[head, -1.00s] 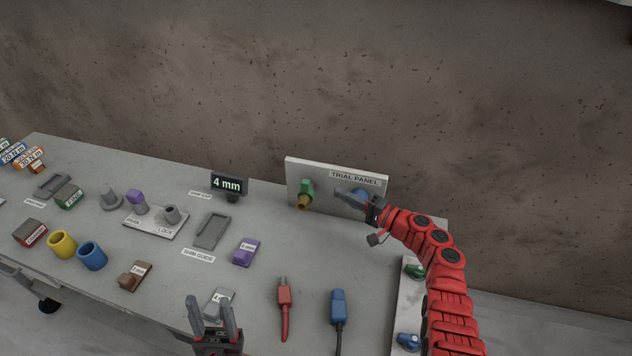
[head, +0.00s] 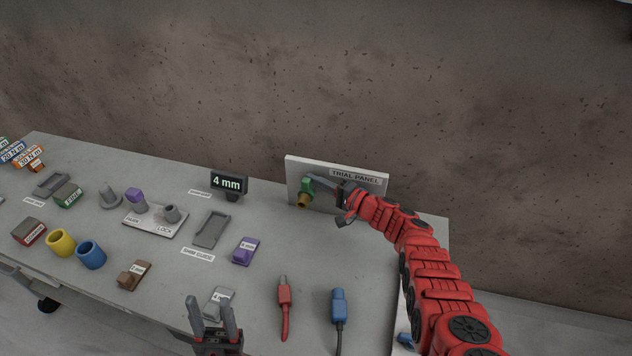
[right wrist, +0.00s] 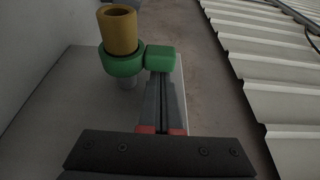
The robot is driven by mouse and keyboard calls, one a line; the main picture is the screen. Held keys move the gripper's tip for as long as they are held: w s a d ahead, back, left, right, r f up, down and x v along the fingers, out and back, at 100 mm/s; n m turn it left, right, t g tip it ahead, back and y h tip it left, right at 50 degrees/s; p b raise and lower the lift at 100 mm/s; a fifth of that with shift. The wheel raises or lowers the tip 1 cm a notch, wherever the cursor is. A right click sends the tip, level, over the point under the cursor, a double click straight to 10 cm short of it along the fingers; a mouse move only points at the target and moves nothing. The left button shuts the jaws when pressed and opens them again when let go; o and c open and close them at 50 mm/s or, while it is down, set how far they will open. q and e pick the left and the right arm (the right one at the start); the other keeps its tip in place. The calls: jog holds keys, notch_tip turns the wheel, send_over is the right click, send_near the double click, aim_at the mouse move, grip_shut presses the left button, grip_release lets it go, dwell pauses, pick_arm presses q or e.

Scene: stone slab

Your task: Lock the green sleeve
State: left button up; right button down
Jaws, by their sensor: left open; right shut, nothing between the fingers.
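The green sleeve (head: 308,188) sits on the trial panel (head: 345,203), around a fitting with a brass-coloured end (head: 302,201). In the right wrist view the sleeve (right wrist: 122,64) is a green ring with a block-shaped lug (right wrist: 161,58) on its right, and the brass-coloured end (right wrist: 118,30) stands out of it. My right gripper (head: 318,183) is shut and empty. Its fingertips (right wrist: 160,76) are at the lug, seemingly touching it. My left gripper (head: 213,306) is open and empty above the front of the slab, close to a grey labelled block (head: 219,299).
A red connector (head: 285,292) and a blue connector (head: 338,305) lie at the front right. A 4 mm display (head: 228,184) stands left of the panel. The park and lock plate (head: 155,221), shim guide (head: 211,229), purple block (head: 245,250) and coloured rings are further left.

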jog(key=s+p, duration=0.2)
jog(key=shift+a+r+p, duration=0.2)
jog(key=shift+a+p, duration=0.1)
jog(key=shift+p, duration=0.05)
jog(key=shift+s+a, duration=0.1)
jog(key=shift+s, duration=0.2)
jog(key=shift+s+a+f, duration=0.1)
jog(key=shift+f, duration=0.15)
